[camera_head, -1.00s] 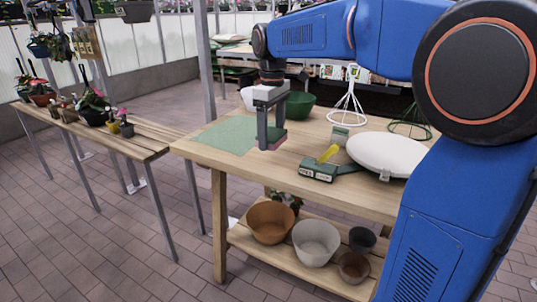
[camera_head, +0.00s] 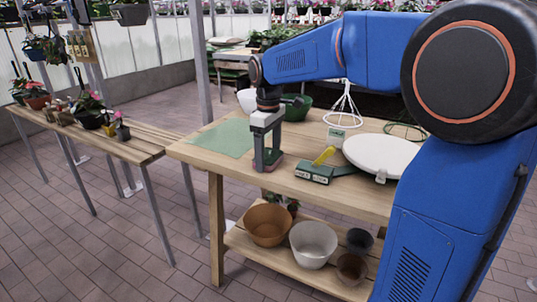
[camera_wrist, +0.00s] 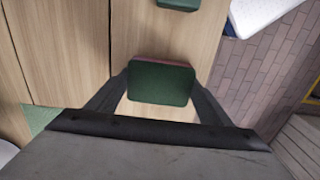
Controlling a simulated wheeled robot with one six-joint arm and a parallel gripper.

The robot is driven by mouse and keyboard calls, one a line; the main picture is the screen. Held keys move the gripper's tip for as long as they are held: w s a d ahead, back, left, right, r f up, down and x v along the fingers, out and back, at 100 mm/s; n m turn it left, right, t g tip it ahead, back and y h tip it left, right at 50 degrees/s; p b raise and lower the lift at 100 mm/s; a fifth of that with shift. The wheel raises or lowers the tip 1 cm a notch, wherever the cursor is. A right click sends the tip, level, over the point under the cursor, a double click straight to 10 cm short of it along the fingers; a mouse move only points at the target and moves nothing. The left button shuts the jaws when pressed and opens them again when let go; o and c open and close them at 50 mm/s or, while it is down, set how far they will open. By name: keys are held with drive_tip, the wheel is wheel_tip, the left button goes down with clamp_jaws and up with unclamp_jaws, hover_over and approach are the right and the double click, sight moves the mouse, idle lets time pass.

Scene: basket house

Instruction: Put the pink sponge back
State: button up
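The pink sponge (camera_wrist: 162,82) has a dark green upper face and a thin pink edge in the wrist view. It lies between the two fingers of my gripper (camera_wrist: 161,88), which touch its sides. In the head view my gripper (camera_head: 268,154) points down over the wooden table, with the sponge (camera_head: 268,164) at its fingertips. The sponge is at or very near the tabletop; I cannot tell whether it touches. It is right of the green mat and left of the dark green scale-like device.
The flat green mat (camera_head: 222,138) lies at the table's left. The dark green device (camera_head: 312,174) with a yellow piece is close by on the right. A round white plate (camera_head: 380,152) and a green bowl (camera_head: 297,107) stand farther off. Pots sit on the lower shelf (camera_head: 285,262).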

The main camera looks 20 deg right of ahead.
sight(268, 155)
drive_tip(key=o, duration=0.3)
drive_tip(key=shift+r, duration=0.1)
wheel_tip(268, 155, up, 12)
drive_tip(key=shift+r, duration=0.1)
idle(0.4)
